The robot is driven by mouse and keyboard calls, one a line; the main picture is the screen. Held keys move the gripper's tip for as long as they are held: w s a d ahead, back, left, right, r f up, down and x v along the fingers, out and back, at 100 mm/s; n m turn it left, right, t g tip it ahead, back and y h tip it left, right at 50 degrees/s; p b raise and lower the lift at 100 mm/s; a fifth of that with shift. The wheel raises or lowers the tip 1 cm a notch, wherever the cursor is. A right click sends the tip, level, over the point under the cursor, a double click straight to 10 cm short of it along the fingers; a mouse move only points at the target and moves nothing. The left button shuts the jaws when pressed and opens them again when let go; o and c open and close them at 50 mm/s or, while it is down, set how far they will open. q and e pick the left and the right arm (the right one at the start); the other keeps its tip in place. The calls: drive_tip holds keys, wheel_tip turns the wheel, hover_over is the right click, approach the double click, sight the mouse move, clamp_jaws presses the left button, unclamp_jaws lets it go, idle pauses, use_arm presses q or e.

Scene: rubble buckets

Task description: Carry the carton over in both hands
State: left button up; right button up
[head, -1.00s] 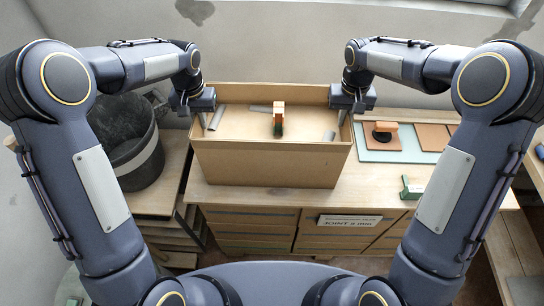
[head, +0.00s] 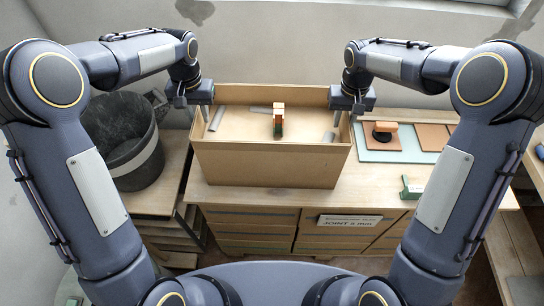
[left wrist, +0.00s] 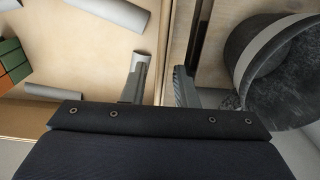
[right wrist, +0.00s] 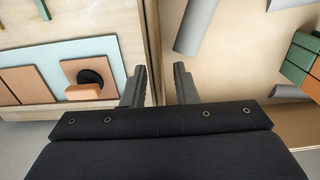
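The carton (head: 265,166), an open tan box, stands on the wooden bench in the head view. Inside lie several grey tubes and an orange and green block (head: 278,117). My left gripper (head: 202,113) is at the carton's left wall. In the left wrist view its fingers (left wrist: 160,80) are apart, with the wall edge between them. My right gripper (head: 347,112) is at the right wall. In the right wrist view its fingers (right wrist: 160,82) are also apart around the wall edge. Whether any finger touches the wall cannot be told.
A black bucket (head: 122,140) stands left of the carton on a lower surface. To the right, a pale green board (head: 375,155) carries brown tiles and an orange-handled tool (head: 385,128). A small green piece (head: 410,188) lies near the front. Bare bench (head: 365,180) shows right of the carton.

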use_arm(q)
wheel_tip(320, 180, up, 9)
drive_tip(key=shift+f, duration=0.15)
use_arm(e)
drive_tip(key=shift+r, duration=0.2)
wheel_tip(320, 180, up, 11)
drive_tip(key=shift+r, duration=0.3)
use_arm(q)
drive_tip(key=shift+s, duration=0.1)
use_arm(e)
drive_tip(key=shift+s, duration=0.1)
